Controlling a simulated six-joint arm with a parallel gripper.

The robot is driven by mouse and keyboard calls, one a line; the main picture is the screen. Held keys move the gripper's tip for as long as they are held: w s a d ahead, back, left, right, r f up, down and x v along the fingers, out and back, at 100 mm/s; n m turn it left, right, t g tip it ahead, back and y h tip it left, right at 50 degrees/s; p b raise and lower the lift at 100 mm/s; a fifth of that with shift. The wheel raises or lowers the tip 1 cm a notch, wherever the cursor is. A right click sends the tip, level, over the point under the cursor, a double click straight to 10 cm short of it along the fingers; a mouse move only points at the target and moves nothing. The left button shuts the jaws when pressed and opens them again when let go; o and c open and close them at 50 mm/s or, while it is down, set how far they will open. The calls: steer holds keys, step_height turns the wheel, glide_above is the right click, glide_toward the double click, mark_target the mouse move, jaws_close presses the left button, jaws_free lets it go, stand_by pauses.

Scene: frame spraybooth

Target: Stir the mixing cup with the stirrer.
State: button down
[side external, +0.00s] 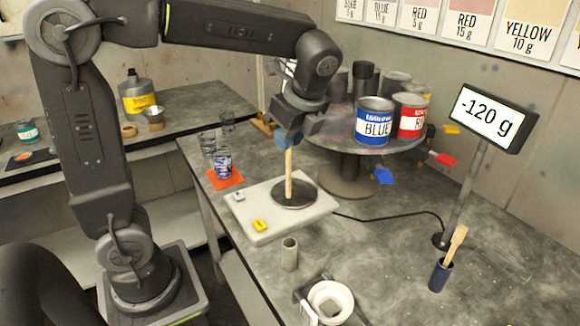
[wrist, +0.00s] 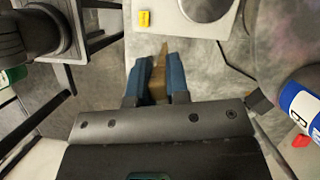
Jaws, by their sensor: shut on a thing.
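My gripper (side external: 288,141) is shut on a wooden stirrer (side external: 289,175). The stirrer points down, close to upright, and in the side view its lower end overlaps the dark round pan of the scale (side external: 312,222). I cannot tell whether it touches the pan. In the wrist view the stirrer (wrist: 160,68) is between the blue fingertips (wrist: 158,88). A clear cup with blue in it, seemingly the mixing cup (side external: 224,165), stands on an orange mat (side external: 232,183), left of my gripper. It does not show in the wrist view.
Clear cups (side external: 207,142) stand behind the mat. A round stand (side external: 345,160) holds the blue can (side external: 374,122), the red can (side external: 409,118) and others. The scale display (side external: 487,117) reads -120 g. A dark blue holder (side external: 440,276) with a wooden stick is at right.

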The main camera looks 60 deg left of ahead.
steer(key=s+a+r+n+g, duration=0.1)
steer(key=a+n, duration=0.3)
steer(key=a, duration=1.1)
steer(key=s+a+r+n+g+h, duration=0.1)
steer(key=s+a+r+n, duration=0.1)
steer(key=a, duration=1.4)
steer(key=s+n, duration=0.1)
steer(key=n, duration=0.1)
steer(key=shift+s+r+n+g+h, duration=0.2)
steer(key=shift+n+g+h, duration=0.1)
steer(key=shift+g, duration=0.1)
steer(key=shift+f, duration=0.1)
step_height(320, 180, down, 13)
steer(key=shift+d, duration=0.15)
